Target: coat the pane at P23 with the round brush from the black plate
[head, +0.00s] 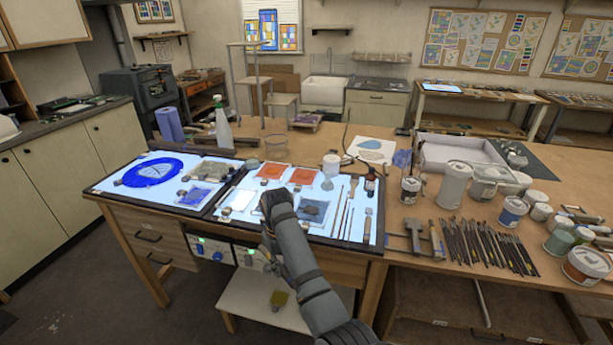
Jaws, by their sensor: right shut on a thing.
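My right arm reaches in from the bottom right over the lit table (345,235). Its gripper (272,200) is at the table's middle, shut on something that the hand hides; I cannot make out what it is. Small panes lie around it: a pale one (238,199) just left, a grey-blue one (316,211) just right, and orange ones (271,170) (304,175) behind. No P23 label is readable, and I cannot pick out the black plate. Several thin brushes or tools (347,212) lie at the table's right. My left gripper is not in view.
A white jar (331,165) and a dark bottle (370,181) stand behind the tools. A blue round piece (153,171) lies at the left of the lit table.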

